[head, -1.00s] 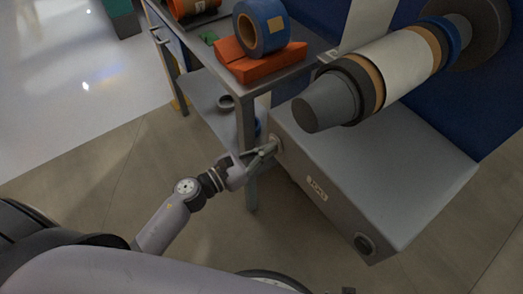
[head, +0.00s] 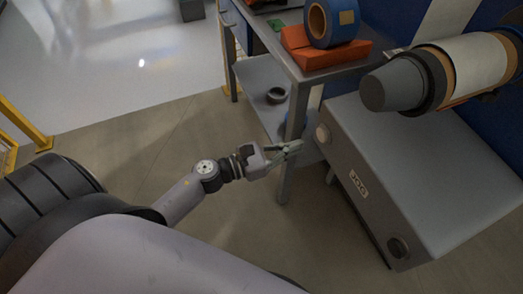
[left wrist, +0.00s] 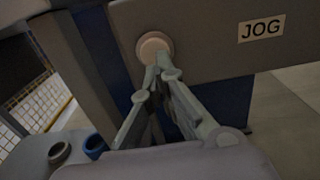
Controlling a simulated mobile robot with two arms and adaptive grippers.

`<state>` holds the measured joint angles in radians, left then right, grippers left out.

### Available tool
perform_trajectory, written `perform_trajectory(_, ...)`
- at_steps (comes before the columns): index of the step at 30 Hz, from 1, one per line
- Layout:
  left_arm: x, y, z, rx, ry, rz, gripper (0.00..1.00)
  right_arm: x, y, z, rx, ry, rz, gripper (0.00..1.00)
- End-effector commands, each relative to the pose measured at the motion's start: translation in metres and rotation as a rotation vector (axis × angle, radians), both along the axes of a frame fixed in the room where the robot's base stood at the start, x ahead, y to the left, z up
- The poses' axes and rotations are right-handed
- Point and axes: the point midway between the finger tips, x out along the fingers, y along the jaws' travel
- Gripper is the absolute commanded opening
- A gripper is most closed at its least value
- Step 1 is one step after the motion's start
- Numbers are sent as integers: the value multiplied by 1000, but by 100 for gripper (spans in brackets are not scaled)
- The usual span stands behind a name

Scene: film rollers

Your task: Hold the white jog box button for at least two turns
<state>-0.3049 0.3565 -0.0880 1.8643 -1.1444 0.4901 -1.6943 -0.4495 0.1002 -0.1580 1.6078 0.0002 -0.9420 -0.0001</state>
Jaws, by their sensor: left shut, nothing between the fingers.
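The grey jog box (head: 424,165) stands at the right in the head view, with a JOG label (head: 358,184) on its front. The round white button (head: 322,133) is on the left part of that front face, and it also shows in the left wrist view (left wrist: 152,44). My left gripper (head: 298,146) is shut and empty. Its tips are just left of the button, with a small gap in the head view. In the left wrist view the fingertips (left wrist: 161,62) overlap the button's lower edge. My right gripper is not in view.
A dark round knob (head: 398,248) is at the box's lower right. A film roller (head: 465,68) with a grey cone end juts out above the box. A grey table (head: 276,45) holds a blue roll (head: 320,24) on an orange block (head: 326,55). Open floor lies left.

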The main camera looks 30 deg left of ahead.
Motion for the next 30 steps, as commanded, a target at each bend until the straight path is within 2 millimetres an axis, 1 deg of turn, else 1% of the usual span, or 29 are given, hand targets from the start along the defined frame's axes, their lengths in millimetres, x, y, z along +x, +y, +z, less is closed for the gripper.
perform_trajectory(1, -8, 6, -3, 2, 2, 2, 0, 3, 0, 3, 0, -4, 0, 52)
perform_trajectory(6, -31, 25, -3, 3, 4, 3, 0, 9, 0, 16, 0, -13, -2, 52)
perform_trajectory(9, -44, 35, -3, 4, 3, 2, 0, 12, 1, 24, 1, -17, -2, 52)
perform_trajectory(12, -52, 42, -3, 2, 2, 2, 0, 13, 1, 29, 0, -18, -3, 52)
perform_trajectory(18, -59, 47, -1, 4, 0, 1, 0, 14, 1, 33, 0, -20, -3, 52)
perform_trajectory(30, -59, 47, -1, 3, 1, 1, 0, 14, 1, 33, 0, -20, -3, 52)
